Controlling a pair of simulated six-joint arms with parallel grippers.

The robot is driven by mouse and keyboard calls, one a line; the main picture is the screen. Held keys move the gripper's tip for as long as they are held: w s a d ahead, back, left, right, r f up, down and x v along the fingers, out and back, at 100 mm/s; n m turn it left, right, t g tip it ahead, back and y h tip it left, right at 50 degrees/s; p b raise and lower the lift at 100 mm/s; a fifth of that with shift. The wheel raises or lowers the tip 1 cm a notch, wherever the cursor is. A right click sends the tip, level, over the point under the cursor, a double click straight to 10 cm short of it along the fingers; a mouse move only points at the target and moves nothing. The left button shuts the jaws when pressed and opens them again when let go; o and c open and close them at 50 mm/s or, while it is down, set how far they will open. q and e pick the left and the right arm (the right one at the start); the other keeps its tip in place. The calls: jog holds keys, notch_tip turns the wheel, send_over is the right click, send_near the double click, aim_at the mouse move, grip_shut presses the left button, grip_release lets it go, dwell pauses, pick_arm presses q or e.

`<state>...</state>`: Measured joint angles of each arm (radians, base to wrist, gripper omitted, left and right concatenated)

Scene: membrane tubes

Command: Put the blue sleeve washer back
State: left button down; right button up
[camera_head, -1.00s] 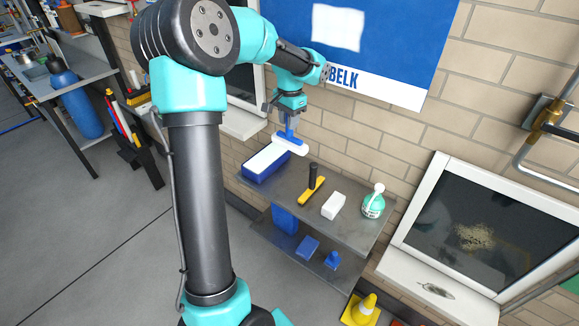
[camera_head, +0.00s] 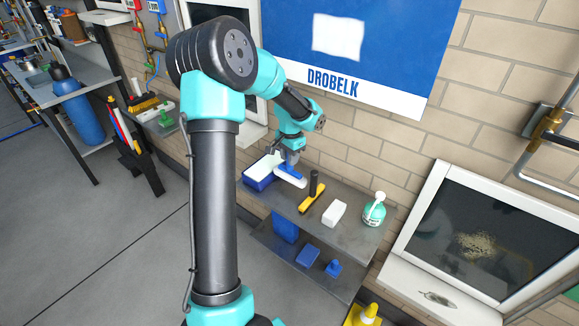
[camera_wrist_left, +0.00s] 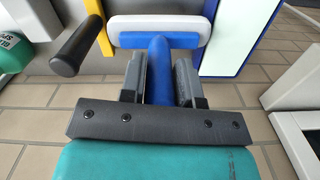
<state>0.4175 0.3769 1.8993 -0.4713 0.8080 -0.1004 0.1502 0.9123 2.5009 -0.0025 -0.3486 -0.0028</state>
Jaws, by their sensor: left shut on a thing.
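The blue sleeve washer (camera_head: 290,178) has a blue handle and a long white sleeve with a blue strip. My left gripper (camera_head: 291,156) is shut on its handle. In the left wrist view, the blue handle (camera_wrist_left: 160,72) sits between the two fingers (camera_wrist_left: 160,85), with the white sleeve (camera_wrist_left: 160,24) crosswise beyond. The washer is low over the upper shelf (camera_head: 345,240), just right of the blue tray (camera_head: 259,183). I cannot tell whether it touches the shelf. My right gripper is out of view.
A yellow tool with a black handle (camera_head: 312,196) lies close right of the washer. Farther right are a white block (camera_head: 334,213) and a green spray bottle (camera_head: 374,209). The brick wall (camera_head: 400,150) stands behind. Blue items (camera_head: 308,255) are on the lower shelf.

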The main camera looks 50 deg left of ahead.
aim_at(289, 170)
pick_arm(q)
jog(key=shift+f, duration=2.15)
jog(key=shift+f, duration=0.15)
jog(key=c, duration=0.8)
grip_release()
jog(key=shift+c, duration=0.2)
jog(key=r, duration=1.2)
jog(key=shift+w+r, duration=0.15)
jog(key=shift+w, duration=0.05)
